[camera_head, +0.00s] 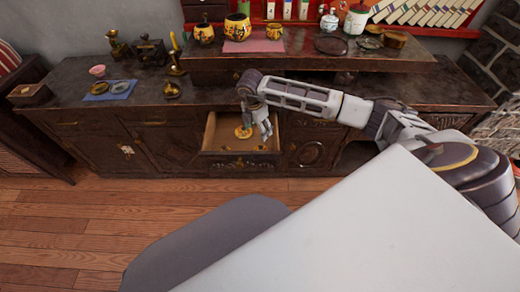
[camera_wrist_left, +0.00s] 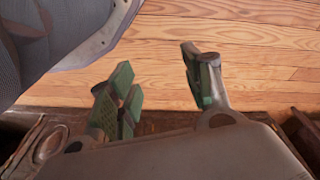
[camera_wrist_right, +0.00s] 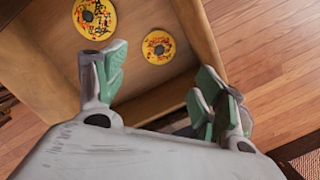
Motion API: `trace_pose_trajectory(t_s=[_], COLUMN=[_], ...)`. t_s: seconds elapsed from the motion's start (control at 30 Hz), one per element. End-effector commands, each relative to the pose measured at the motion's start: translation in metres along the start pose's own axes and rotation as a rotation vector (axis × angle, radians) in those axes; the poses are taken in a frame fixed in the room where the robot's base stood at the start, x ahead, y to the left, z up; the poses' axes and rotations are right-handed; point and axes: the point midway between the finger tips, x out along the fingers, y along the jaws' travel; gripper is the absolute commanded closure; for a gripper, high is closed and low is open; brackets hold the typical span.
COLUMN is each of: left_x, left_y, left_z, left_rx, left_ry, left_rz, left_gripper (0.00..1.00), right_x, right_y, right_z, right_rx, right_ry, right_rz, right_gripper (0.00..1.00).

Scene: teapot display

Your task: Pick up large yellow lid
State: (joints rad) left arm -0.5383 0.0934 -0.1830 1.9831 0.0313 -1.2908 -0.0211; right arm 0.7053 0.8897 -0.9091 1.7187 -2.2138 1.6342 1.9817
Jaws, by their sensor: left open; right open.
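The open drawer (camera_wrist_right: 45,62) holds two round yellow lids with dark knobs. In the head view, a yellow lid (camera_head: 243,132) shows in the drawer. My right gripper (camera_wrist_right: 157,66) is open and empty above the drawer; it also shows in the head view (camera_head: 262,125). My left gripper (camera_wrist_left: 157,66) is open and empty, seen only in its wrist view.
The dark cabinet (camera_head: 75,88) has a raised shelf (camera_head: 330,60) at the back. A blue tray (camera_head: 97,96) and figurines stand at the left. The wooden floor (camera_head: 70,222) in front is clear.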

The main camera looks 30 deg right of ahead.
Motion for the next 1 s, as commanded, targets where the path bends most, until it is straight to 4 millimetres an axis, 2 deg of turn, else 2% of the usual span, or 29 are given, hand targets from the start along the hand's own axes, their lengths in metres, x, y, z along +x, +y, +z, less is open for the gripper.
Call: trace_pose_trajectory(t_s=[0.17,0.33,0.8,1.0], left_x=[0.000,-0.001,-0.012,-0.020], left_y=[0.000,0.000,0.002,0.003], left_z=[0.000,-0.001,-0.009,-0.014], left_rx=[0.000,0.000,0.002,0.003], left_ry=[0.000,0.004,0.032,0.049], left_rz=[0.000,0.001,0.005,0.009], left_gripper=[0.51,0.51,0.51,0.51], right_x=[0.001,0.010,0.069,0.085], right_y=[0.000,0.000,0.000,0.000], right_z=[0.000,0.000,-0.001,-0.001], right_rx=[0.000,0.000,0.001,0.000], right_ry=[0.000,0.000,0.001,0.000], right_rz=[0.000,-0.001,-0.001,0.000], right_gripper=[0.30,0.30,0.30,0.30])
